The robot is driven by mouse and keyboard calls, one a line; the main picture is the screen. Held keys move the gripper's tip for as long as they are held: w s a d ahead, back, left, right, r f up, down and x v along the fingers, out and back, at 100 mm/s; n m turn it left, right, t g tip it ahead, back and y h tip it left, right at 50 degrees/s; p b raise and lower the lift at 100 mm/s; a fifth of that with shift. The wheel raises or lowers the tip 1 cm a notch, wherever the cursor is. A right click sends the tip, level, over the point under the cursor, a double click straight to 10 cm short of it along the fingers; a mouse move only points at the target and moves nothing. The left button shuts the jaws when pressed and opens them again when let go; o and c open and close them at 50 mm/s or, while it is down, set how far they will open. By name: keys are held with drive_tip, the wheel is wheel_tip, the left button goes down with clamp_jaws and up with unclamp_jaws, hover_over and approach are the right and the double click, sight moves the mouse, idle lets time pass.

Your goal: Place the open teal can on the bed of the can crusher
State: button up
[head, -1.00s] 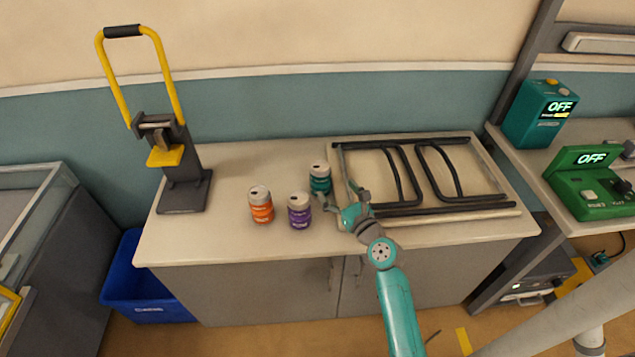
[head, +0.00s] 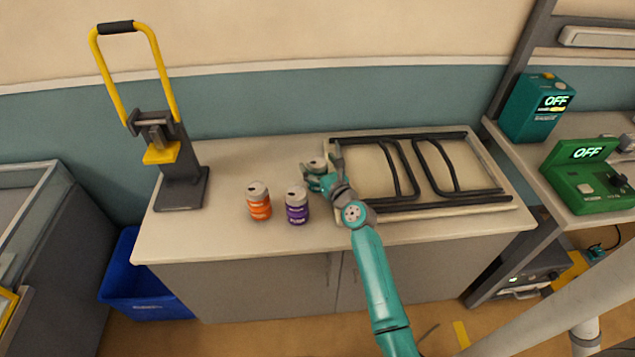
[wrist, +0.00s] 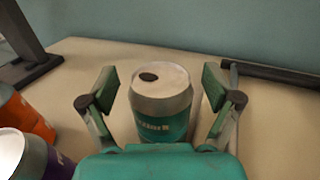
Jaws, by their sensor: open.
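The teal can (wrist: 161,108) stands upright on the counter, with a dark opening in its silver lid. In the wrist view my gripper (wrist: 160,85) is open, with one finger on each side of the can and a gap to it on both sides. In the head view my gripper (head: 322,163) covers most of the can, and only its lid (head: 314,163) shows clearly. The can crusher (head: 180,172) stands at the left of the counter. It has a grey body, a yellow block and a raised yellow handle with a black grip.
An orange can (head: 259,202) and a purple can (head: 296,206) stand just left of my gripper. A black rack frame (head: 400,170) lies on the counter to the right. The counter (head: 225,170) is clear between the cans and the crusher. A blue bin (head: 145,290) is on the floor.

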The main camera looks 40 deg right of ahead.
drive_tip(key=c, duration=0.9)
drive_tip(key=shift+c, duration=0.4)
